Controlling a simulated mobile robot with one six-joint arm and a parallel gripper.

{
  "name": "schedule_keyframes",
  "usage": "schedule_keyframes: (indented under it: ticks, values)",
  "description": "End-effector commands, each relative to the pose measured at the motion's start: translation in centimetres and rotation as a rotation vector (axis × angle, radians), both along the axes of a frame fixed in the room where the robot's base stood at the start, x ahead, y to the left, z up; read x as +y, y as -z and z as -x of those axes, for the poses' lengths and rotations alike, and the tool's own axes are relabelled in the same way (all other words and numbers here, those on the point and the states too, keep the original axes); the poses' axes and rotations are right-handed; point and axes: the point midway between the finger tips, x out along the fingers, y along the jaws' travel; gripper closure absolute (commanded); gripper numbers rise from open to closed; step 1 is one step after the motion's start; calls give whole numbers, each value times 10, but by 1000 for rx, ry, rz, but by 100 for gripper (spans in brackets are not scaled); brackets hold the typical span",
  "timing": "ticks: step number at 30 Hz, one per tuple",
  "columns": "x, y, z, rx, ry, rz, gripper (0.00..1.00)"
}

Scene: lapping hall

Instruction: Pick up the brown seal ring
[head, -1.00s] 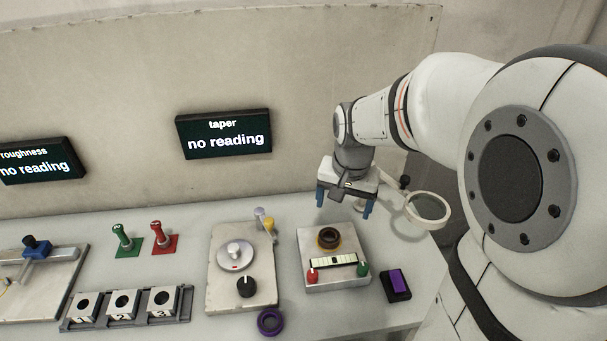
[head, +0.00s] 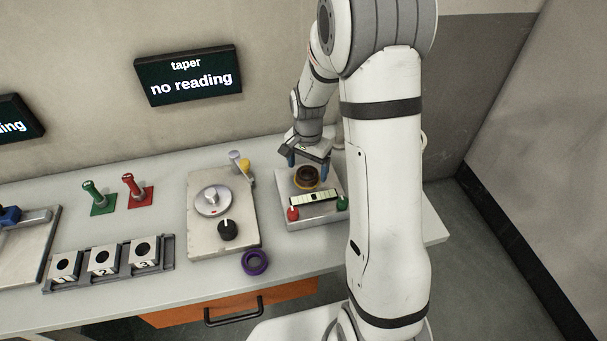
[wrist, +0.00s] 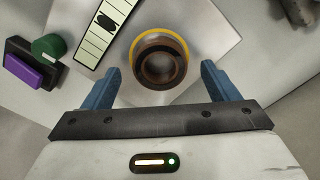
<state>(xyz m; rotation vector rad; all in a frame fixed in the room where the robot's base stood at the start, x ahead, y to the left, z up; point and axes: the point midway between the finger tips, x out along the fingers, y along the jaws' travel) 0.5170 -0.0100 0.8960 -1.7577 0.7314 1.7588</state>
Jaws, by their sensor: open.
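The brown seal ring (head: 308,184) sits on the square grey fixture block (head: 318,218) in the head view, with a yellow rim around it. In the wrist view the ring (wrist: 142,64) is in the upper middle, its round opening facing the camera. My gripper (head: 308,164) is open and empty just above and behind the ring. In the wrist view my gripper's blue fingers (wrist: 160,72) stand to the left and right of the ring, with a visible gap on both sides. I cannot tell whether the fingertips are down at the ring's height.
A striped level gauge (head: 313,197), a red knob (head: 292,214) and a green knob (head: 342,203) are on the block. A purple ring (head: 255,262) and a dial plate (head: 222,235) stand to the left. My arm hides the table's right part.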

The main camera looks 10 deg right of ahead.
Motion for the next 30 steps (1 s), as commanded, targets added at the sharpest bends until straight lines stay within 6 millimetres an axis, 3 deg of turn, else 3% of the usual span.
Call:
schedule_keyframes:
  ticks: [4,11,30]
  values:
    - [0,12,0,1,-1,0,19]
    - [0,13,0,0,-1,0,19]
    - [1,13,0,-1,-2,0,71]
